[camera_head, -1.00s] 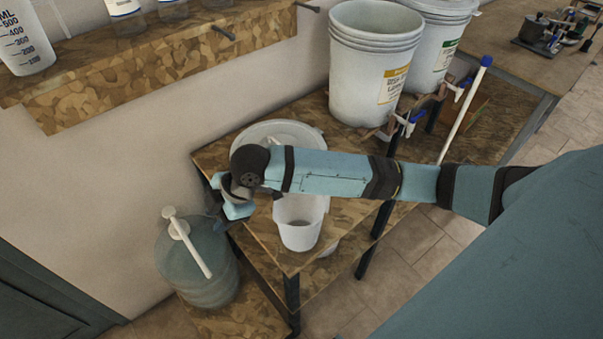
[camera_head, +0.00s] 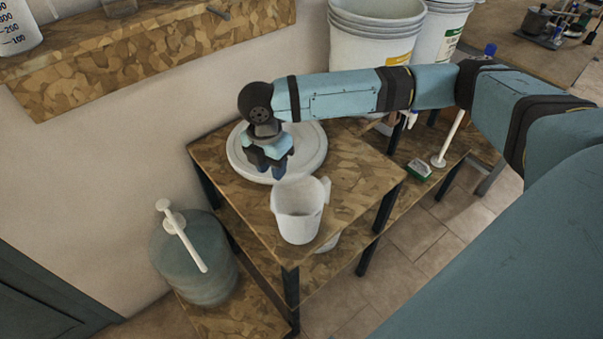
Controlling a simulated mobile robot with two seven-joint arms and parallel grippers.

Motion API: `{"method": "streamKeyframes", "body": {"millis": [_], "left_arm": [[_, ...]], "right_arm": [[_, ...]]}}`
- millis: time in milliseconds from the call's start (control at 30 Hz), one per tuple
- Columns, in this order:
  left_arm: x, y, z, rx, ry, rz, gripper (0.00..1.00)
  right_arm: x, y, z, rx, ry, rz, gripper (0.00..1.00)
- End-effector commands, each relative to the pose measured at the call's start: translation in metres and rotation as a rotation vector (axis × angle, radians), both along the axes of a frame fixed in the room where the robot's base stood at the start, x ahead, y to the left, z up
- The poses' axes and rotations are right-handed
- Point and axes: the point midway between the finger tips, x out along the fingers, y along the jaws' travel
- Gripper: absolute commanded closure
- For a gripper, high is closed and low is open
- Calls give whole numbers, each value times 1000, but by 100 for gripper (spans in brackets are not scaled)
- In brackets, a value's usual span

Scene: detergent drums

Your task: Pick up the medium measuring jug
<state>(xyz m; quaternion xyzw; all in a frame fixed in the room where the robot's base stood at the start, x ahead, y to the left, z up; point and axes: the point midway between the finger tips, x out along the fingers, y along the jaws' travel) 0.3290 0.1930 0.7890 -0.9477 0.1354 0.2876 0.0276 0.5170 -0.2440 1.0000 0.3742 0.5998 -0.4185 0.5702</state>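A white jug (camera_head: 299,215) with a handle at its upper right stands upright on the near part of the wooden table (camera_head: 235,200). My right gripper (camera_head: 268,172) points down above the round white lid, behind and to the left of the jug. Its fingers look apart with nothing between them, and it is clear of the jug. Another white vessel (camera_head: 329,243) shows only partly below the table edge, mostly hidden. A marked measuring jug (camera_head: 17,30) is cut off on the upper left shelf. My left gripper is out of view.
A round white lid (camera_head: 310,150) lies on the table behind the jug. White drums (camera_head: 372,45) stand behind my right arm. A blue-grey container with a white pump (camera_head: 195,265) stands low at left. A wooden wall shelf (camera_head: 140,50) juts out above.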

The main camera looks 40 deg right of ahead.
Motion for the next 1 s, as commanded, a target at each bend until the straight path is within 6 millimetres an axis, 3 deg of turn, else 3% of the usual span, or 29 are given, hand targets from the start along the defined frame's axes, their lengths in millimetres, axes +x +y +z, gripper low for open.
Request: {"method": "streamKeyframes", "body": {"millis": [267, 600, 867, 1000], "left_arm": [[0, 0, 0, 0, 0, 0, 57], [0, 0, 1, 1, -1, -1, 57], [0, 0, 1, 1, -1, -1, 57], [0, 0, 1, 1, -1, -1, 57]], "right_arm": [[-2, -1, -23, 1, -2, -1, 67], [-11, -6, -67, 2, -2, -1, 67], [-11, -6, -69, 2, -2, -1, 67], [-11, -6, -69, 2, -2, -1, 97]]}}
